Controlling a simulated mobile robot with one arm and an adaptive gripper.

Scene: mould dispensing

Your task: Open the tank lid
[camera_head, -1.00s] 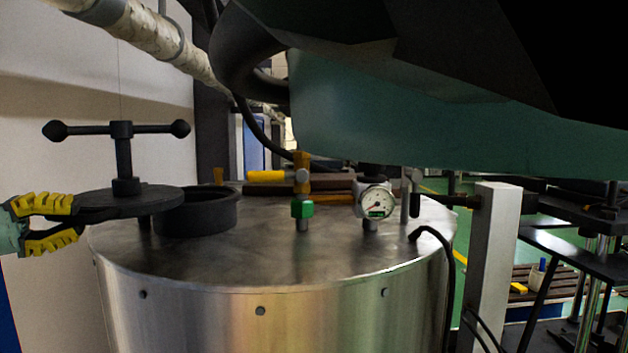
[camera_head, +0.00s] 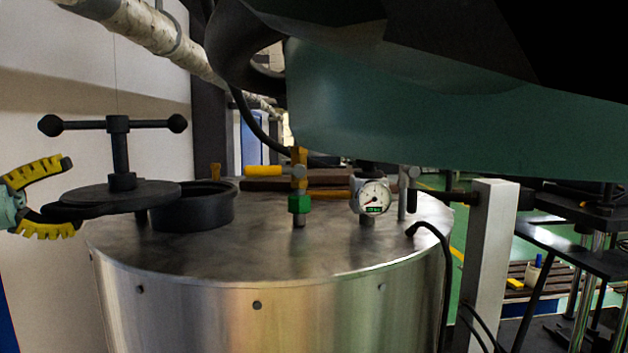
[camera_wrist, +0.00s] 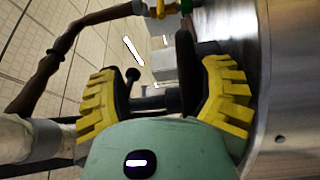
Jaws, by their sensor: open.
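The steel tank (camera_head: 270,260) stands in the middle of the head view. Its round black lid (camera_head: 150,194) is swung to the left, beside the black collar of the opening (camera_head: 205,210), so the opening is uncovered. A black T-handle (camera_head: 121,150) stands upright on the lid. My gripper (camera_head: 68,198) is at the lid's left edge, its yellow-padded fingers spread wide, one above and one below the lid's rim level. The wrist view also shows my gripper (camera_wrist: 165,100) open, with the dark lid and handle (camera_wrist: 150,98) between the fingers. Whether a finger touches the lid is unclear.
A pressure gauge (camera_head: 372,197), a green-and-yellow valve (camera_head: 299,195) and a black hose (camera_head: 440,250) are on the tank top's right part. A grey post (camera_head: 488,260) stands right of the tank. A pale wall (camera_head: 80,90) lies behind the lid.

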